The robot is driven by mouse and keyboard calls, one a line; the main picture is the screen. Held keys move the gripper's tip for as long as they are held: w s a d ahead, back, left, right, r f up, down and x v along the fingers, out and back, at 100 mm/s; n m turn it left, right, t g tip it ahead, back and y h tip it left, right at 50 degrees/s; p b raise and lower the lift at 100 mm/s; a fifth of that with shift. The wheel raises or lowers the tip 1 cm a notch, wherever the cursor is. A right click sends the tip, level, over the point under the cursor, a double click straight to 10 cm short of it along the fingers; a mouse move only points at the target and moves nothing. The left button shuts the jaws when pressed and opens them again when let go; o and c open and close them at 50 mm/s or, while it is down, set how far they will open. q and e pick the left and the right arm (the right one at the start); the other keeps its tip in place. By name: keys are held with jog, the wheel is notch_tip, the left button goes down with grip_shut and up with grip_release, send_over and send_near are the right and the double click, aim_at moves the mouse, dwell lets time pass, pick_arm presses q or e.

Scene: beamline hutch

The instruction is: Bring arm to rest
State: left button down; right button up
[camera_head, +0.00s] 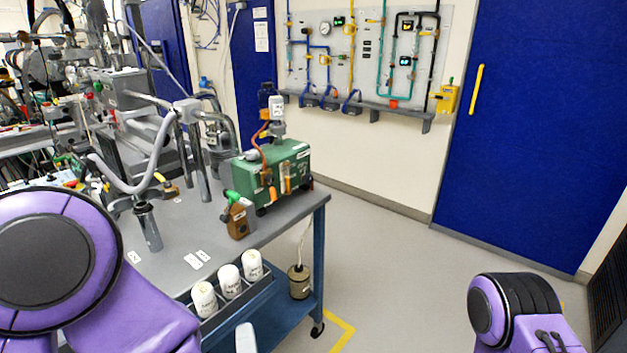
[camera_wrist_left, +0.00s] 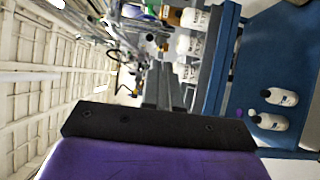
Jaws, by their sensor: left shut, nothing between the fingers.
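My left arm (camera_head: 60,265), purple with a black round joint cover, fills the lower left of the head view, in front of the cart. My left gripper (camera_wrist_left: 164,86) shows in the left wrist view as dark fingers beyond a black bar. It is shut and empty, pointing toward the cart's equipment; its distance from it is unclear. My right arm (camera_head: 520,310) shows at the lower right of the head view, over the floor side. The right gripper is out of view.
A grey-topped blue cart (camera_head: 285,227) carries a green pump (camera_head: 285,170), a brown bottle (camera_head: 238,218) and metal pipework. White bottles (camera_head: 229,281) stand in a side tray. A canister (camera_head: 299,282) sits low. Open floor (camera_head: 390,270) lies right, before a blue door (camera_head: 550,120).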

pick_arm(q)
notch_tip(320, 180, down, 16)
jog(key=a+m+g+h, duration=0.2)
jog(key=m+g+h, duration=0.35)
jog(key=m, duration=0.75)
jog(key=s+a+f+m+g+y, duration=0.1)
jog(key=s+a+f+g+y, duration=0.2)
jog(key=s+a+f+g, duration=0.5)
jog(key=s+a+f, duration=0.9)
jog(key=s, duration=0.1)
jog(key=shift+s+a+m+g, duration=0.3)
jog(key=shift+m+g, duration=0.05)
jog(key=shift+m, duration=0.05)
